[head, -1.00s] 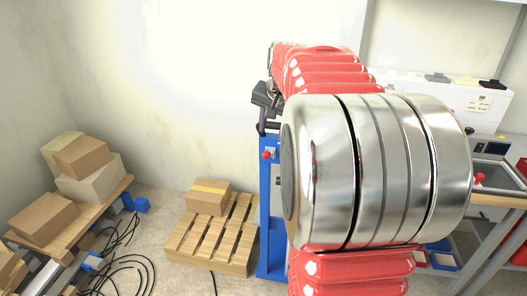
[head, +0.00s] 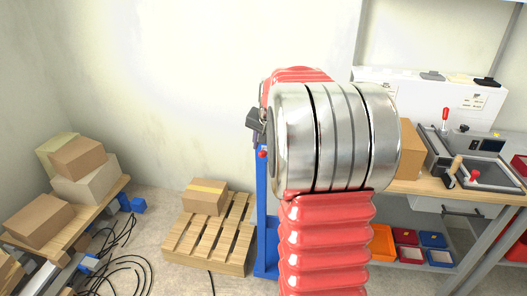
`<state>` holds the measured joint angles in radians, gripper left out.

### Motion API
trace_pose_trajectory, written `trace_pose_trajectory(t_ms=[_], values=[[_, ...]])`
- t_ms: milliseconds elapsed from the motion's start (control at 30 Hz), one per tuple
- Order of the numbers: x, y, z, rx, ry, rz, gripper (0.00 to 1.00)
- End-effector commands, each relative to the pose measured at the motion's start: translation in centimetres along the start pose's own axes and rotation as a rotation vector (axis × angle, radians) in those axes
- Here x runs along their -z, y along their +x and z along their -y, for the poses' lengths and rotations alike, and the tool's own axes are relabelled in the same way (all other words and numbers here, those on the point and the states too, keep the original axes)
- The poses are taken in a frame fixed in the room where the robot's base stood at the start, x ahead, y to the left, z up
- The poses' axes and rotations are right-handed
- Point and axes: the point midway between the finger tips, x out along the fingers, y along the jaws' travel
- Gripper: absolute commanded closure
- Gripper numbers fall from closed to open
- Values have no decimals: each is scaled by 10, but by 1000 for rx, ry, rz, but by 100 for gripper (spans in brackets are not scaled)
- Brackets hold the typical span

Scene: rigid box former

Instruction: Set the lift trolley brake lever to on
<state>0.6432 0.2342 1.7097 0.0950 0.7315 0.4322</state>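A blue upright frame (head: 268,225), which may be the lift trolley, stands left of my arm and is partly hidden by it. A small red knob (head: 263,154) shows near its top; I cannot tell whether it is the brake lever or how it is set. My gripper (head: 253,122) is a dark shape at the left of my arm, a little above the red knob in the picture. Its fingers are too small and covered to tell open from shut, and I see nothing held.
A wooden pallet (head: 210,240) with a carton (head: 206,196) lies left of the blue frame. A low table with cartons (head: 92,178) and loose black cables (head: 120,262) are farther left. At right a workbench (head: 415,186) carries a machine with a red-knobbed lever (head: 445,117).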

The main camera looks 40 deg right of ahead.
Motion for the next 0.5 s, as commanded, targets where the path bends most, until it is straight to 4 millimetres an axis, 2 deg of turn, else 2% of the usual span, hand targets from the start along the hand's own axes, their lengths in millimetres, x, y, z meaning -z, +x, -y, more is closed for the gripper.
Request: trace_pose_trajectory(t_ms=[100,200,500], values=[[0,16,0,-1,0,2,63],[0,24,0,0,0,0,63],[0,29,0,1,0,-1,63]])
